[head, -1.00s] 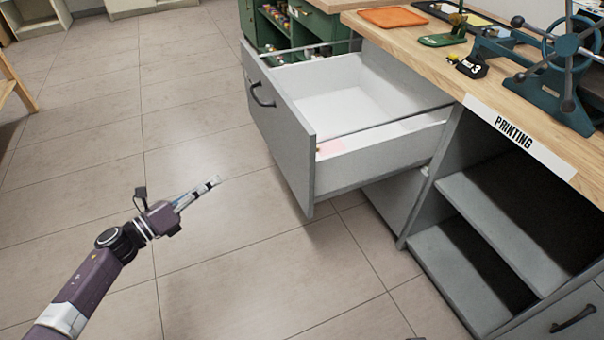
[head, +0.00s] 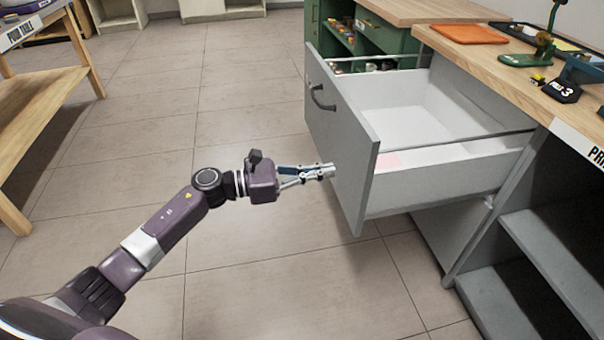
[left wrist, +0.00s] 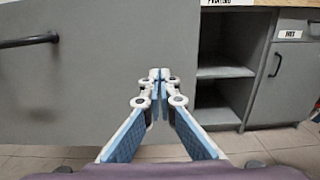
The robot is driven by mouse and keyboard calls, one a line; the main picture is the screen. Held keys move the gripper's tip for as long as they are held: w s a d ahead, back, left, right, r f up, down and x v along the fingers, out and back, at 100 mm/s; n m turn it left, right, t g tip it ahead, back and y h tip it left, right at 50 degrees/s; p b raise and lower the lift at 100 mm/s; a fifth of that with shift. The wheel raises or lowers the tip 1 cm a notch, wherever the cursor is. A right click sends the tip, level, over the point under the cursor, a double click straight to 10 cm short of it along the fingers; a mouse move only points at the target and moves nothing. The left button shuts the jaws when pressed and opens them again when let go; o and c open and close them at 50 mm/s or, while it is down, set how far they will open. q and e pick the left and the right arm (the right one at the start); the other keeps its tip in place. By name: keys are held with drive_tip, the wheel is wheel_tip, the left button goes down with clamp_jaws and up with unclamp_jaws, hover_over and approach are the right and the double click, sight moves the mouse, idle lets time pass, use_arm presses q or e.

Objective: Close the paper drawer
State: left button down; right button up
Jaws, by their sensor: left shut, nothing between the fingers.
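The paper drawer (head: 345,150) is grey and stands pulled well out from under the wooden counter, with a dark handle (head: 322,98) on its front. A small pink sheet (head: 389,160) shows inside its pale interior. My left gripper (head: 328,170) is shut and empty, with its tips at the drawer front's lower part, below and right of the handle; I cannot tell whether they touch. In the left wrist view the shut fingertips (left wrist: 160,76) point at the grey drawer front (left wrist: 90,75), and the handle (left wrist: 30,41) is at the left. My right gripper is not in view.
The wooden counter (head: 425,11) carries an orange tray (head: 469,33) and tools. Open grey shelves (head: 545,240) stand below it at the right. A wooden table (head: 55,105) is at the left. The tiled floor (head: 240,110) between is clear.

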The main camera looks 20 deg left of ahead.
sight(355, 167)
use_arm(q)
drive_tip(key=x, duration=0.4)
drive_tip(key=shift+w+d, duration=0.25)
drive_tip(key=shift+d, duration=0.1)
